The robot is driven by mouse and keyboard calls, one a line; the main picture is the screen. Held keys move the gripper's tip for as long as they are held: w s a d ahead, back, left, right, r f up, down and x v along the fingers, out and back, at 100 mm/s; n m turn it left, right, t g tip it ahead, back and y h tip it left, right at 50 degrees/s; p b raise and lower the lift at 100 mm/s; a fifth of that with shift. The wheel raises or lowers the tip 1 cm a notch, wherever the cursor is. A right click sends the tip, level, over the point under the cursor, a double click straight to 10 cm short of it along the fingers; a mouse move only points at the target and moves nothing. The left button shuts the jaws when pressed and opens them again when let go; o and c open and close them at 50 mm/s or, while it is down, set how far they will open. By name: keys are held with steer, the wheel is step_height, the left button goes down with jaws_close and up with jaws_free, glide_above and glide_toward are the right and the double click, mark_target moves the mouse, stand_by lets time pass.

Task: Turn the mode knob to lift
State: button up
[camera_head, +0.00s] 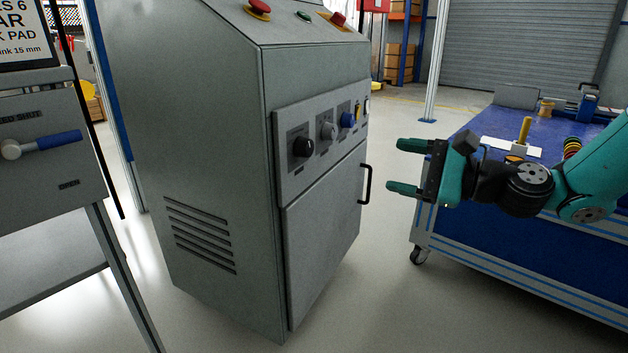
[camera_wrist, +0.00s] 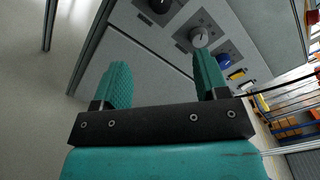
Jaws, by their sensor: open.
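A grey control cabinet (camera_head: 200,130) has a panel on its front with a row of knobs. A black knob (camera_head: 303,147) is at the near end, then a grey knob (camera_head: 328,131), then a blue knob (camera_head: 348,119). The labels are too small to read, so I cannot tell which is the mode knob. My gripper (camera_head: 392,165) is open and empty, to the right of the panel and apart from it. In the wrist view my gripper's fingers (camera_wrist: 160,72) are spread, with the black knob (camera_wrist: 160,5), grey knob (camera_wrist: 199,37) and blue knob (camera_wrist: 225,62) beyond them.
A black door handle (camera_head: 366,183) sticks out below the panel. Red buttons (camera_head: 259,7) are on the cabinet top. A blue-topped cart (camera_head: 480,245) stands at right under my arm. A grey stand with a blue lever (camera_head: 57,141) is at left. Floor between cabinet and cart is clear.

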steer(key=p, duration=1.1)
glide_toward(311, 149)
steer(key=b+x, duration=0.2)
steer(key=x, duration=0.6)
steer(key=shift+s+f, duration=0.1)
steer(key=shift+w+a, duration=0.3)
steer(key=shift+a, duration=0.3)
steer(key=c, duration=0.9)
